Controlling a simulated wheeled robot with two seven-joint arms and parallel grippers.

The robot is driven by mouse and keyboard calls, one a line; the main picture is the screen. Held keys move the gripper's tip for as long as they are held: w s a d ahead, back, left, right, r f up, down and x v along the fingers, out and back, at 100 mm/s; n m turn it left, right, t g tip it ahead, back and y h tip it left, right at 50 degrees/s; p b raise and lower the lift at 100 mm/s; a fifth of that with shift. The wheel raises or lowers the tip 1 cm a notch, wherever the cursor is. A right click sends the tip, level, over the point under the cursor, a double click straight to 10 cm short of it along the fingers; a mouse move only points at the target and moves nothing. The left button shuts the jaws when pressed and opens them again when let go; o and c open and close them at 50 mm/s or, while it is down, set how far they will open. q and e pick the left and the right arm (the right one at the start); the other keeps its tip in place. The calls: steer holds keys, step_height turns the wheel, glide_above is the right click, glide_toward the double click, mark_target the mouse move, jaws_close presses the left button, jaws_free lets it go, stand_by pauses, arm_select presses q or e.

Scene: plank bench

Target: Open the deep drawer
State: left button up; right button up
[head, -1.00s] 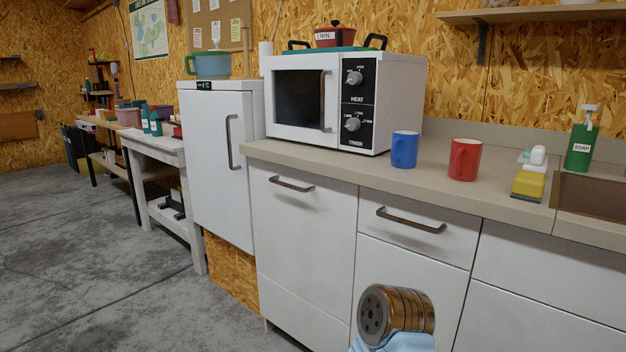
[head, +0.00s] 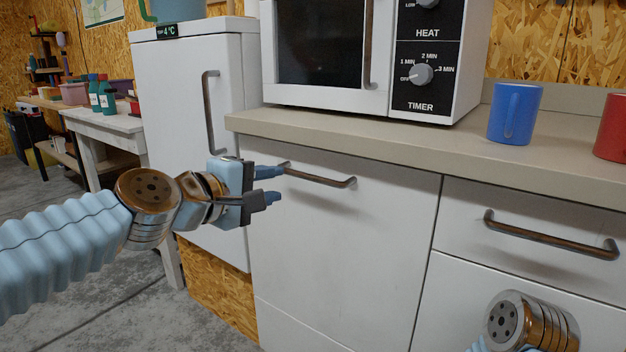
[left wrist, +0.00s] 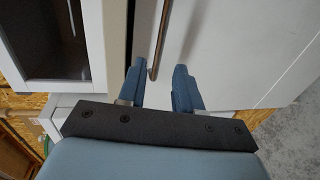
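The deep drawer is the tall white front (head: 335,250) under the counter's left part, and it is closed. Its dark metal bar handle (head: 325,180) runs across near the top. My left gripper (head: 268,184) is at the left end of this handle, its two blue fingers pointing at it. In the left wrist view the fingers (left wrist: 160,75) are spread apart. The handle (left wrist: 162,40) shows there with its near end between the fingertips, with a gap to each finger. My right gripper is out of view; only part of my right arm shows at the bottom right.
A shallower drawer (head: 550,236) with its own handle is to the right. A white fridge (head: 190,100) stands left of the cabinet. On the counter (head: 400,145) are a microwave (head: 455,75), a blue mug (head: 513,112) and a red mug (head: 612,125).

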mark_target(306, 178)
arm_select(q)
steer(key=p+x, duration=0.3)
steer(key=x, duration=0.7)
steer(key=shift+w+d+p, duration=0.15)
steer(key=shift+w+p, duration=0.05)
steer(key=shift+p, duration=0.1)
steer(key=shift+w+d+f, duration=0.25)
steer(key=shift+w+d, duration=0.1)
steer(key=shift+w, duration=0.15)
jaws_close()
